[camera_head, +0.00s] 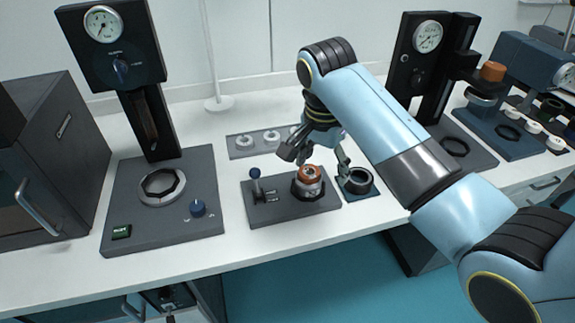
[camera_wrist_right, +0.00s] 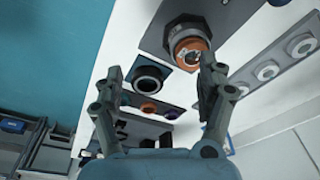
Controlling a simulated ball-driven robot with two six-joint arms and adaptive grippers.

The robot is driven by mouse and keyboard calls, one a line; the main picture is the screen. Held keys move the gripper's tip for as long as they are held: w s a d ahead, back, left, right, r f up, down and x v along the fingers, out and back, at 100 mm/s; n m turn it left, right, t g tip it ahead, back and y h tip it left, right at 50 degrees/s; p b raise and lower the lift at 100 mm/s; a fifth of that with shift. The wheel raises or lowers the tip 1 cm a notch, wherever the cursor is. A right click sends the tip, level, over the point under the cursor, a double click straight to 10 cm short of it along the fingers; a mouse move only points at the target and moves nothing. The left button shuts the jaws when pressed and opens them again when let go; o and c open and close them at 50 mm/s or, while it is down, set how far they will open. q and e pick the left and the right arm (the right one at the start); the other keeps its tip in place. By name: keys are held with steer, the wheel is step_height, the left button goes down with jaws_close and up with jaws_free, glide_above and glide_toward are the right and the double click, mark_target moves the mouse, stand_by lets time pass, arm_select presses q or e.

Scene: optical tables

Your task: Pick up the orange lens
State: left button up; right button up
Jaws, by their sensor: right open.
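The orange lens (camera_head: 310,173) is a ring-shaped piece seated in a round metal holder on a dark plate (camera_head: 262,209) with a small lever. In the right wrist view the orange lens (camera_wrist_right: 190,52) shows at the upper right, beyond the fingertips. My right gripper (camera_head: 318,157) is open just above and behind the holder, its fingers spread to either side of the lens in the head view. In the right wrist view my right gripper (camera_wrist_right: 160,70) is empty between its fingers. I cannot make out my left gripper.
A dark ring on a small teal base (camera_head: 358,182) stands close right of the plate. A grey tray with white rings (camera_head: 250,140) lies behind. A gauge stand (camera_head: 160,215) is on the left. Another stand (camera_head: 455,147) with an orange-topped part (camera_head: 493,71) nearby is on the right.

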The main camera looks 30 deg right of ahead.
steer(key=w+a+r+m, duration=0.1)
steer(key=w+r+m, duration=0.3)
steer(key=w, duration=0.1)
glide_above(310, 172)
steer(key=a, duration=0.1)
steer(key=shift+g, duration=0.4)
step_height(310, 172, down, 4)
steer(key=shift+a+f, duration=0.1)
steer(key=shift+f, duration=0.05)
steer(key=f, duration=0.3)
steer(key=d+f+p, duration=0.1)
steer(key=f, duration=0.2)
steer(key=shift+w+d, duration=0.1)
steer(key=shift+w, duration=0.05)
steer(key=c, duration=1.3)
